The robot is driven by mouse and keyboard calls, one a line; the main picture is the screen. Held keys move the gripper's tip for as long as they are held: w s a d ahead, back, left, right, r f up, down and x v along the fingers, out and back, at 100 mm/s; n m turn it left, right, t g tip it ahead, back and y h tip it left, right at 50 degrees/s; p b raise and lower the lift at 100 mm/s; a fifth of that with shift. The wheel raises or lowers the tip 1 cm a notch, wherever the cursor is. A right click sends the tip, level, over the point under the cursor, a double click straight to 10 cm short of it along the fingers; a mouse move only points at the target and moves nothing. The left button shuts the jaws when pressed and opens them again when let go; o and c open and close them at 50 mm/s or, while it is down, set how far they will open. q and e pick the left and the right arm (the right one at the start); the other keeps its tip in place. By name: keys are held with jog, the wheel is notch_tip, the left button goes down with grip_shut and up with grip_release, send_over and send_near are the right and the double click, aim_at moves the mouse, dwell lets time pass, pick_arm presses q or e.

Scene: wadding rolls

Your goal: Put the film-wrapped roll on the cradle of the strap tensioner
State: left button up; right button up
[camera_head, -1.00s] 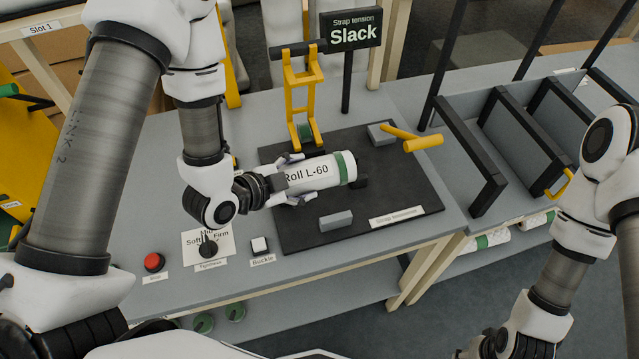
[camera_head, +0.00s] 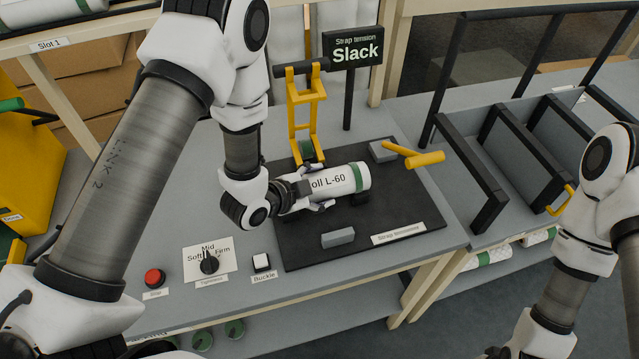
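The white film-wrapped roll (camera_head: 338,181), marked L-60 and green-banded at its right end, lies nearly level over the dark plate (camera_head: 310,248) of the strap tensioner. My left gripper (camera_head: 318,194) is around the roll's left part, its fingers against the sides, and appears shut on it. Black cradle supports (camera_head: 360,197) show under the right end. Whether the roll touches them I cannot tell. The yellow tensioner frame (camera_head: 305,115) stands behind the roll. My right arm is at the right; its gripper is not in clear view.
A grey block (camera_head: 338,238) lies in front of the roll, and another (camera_head: 383,151) behind it near a yellow lever (camera_head: 424,159). A sign (camera_head: 352,52) reads Slack. A red button (camera_head: 154,278), tightness knob (camera_head: 209,262) and buckle button (camera_head: 261,262) line the front. A black-framed rack (camera_head: 487,205) stands right.

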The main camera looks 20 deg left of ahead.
pick_arm(q)
jog(key=shift+o, duration=0.8)
jog(key=shift+r, duration=0.15)
jog(key=b+v, duration=0.2)
jog(key=v, duration=0.5)
jog(key=shift+s+a, duration=0.1)
jog(key=shift+a, duration=0.1)
jog(key=p+v, duration=0.4)
jog(key=p, duration=0.3)
jog(key=shift+s+r, duration=0.15)
jog(key=shift+s, duration=0.15)
jog(key=shift+c, duration=0.4)
